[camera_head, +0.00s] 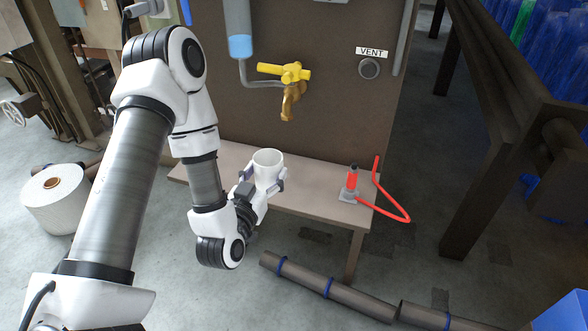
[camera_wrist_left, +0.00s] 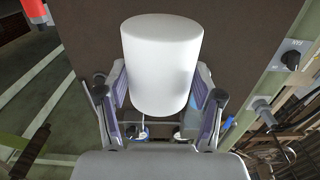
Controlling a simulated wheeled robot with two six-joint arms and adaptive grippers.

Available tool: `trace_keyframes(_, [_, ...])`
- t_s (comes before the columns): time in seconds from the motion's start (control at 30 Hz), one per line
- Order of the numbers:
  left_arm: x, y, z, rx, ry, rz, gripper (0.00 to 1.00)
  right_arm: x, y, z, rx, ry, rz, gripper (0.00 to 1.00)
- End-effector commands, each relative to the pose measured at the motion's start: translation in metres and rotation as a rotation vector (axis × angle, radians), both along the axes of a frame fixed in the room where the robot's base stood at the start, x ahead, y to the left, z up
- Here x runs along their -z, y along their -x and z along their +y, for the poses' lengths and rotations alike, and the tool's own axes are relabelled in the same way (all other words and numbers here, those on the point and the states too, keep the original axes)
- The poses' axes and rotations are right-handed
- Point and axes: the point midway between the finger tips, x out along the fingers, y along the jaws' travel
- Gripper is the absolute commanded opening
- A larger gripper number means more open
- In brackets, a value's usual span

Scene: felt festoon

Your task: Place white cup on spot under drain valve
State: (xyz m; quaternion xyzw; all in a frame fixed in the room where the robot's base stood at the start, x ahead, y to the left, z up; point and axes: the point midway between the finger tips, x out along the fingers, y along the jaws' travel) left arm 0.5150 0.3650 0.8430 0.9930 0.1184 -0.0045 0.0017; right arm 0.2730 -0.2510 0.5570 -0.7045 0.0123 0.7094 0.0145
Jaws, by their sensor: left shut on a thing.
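The white cup (camera_head: 268,160) is upright between the fingers of my left gripper (camera_head: 265,182), which is shut on it. In the left wrist view the cup (camera_wrist_left: 162,62) fills the gap between the fingers of the left gripper (camera_wrist_left: 162,100). The drain valve (camera_head: 288,85), with a yellow handle and brass spout, is on the brown panel above. The cup appears lower and slightly left of the spout. The brown bench (camera_head: 315,202) lies below; I cannot tell whether the cup touches it. No marked spot shows on the bench. My right gripper is not in view.
A red device with a red hose (camera_head: 352,182) stands at the bench's right end. A blue-filled tube (camera_head: 238,35) connects to the valve. Dark pipes (camera_head: 328,287) lie on the floor in front, and a white roll (camera_head: 57,198) is at the left.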

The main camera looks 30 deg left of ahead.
Motion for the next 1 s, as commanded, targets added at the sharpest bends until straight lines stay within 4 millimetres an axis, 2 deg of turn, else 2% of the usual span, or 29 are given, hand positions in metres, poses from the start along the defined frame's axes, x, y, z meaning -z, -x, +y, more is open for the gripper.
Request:
trace_keyframes(0.03, [0.009,-0.003,0.001,-0.002,0.000,-0.006,0.27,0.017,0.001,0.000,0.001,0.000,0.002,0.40])
trace_keyframes(0.23, [0.024,-0.022,0.005,0.001,0.000,-0.008,0.27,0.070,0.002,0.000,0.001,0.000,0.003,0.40])
trace_keyframes(0.3, [0.023,-0.040,0.009,0.001,-0.006,-0.002,0.27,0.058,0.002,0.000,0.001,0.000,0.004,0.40])
trace_keyframes(0.53, [0.050,-0.092,0.021,0.002,-0.005,-0.002,0.27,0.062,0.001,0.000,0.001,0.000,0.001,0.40])
trace_keyframes(0.83, [0.077,-0.130,0.030,0.002,-0.002,-0.001,0.27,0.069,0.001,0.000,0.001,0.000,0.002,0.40])
trace_keyframes(1.0, [0.079,-0.134,0.031,0.002,-0.001,0.000,0.27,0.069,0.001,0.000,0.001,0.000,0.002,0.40])
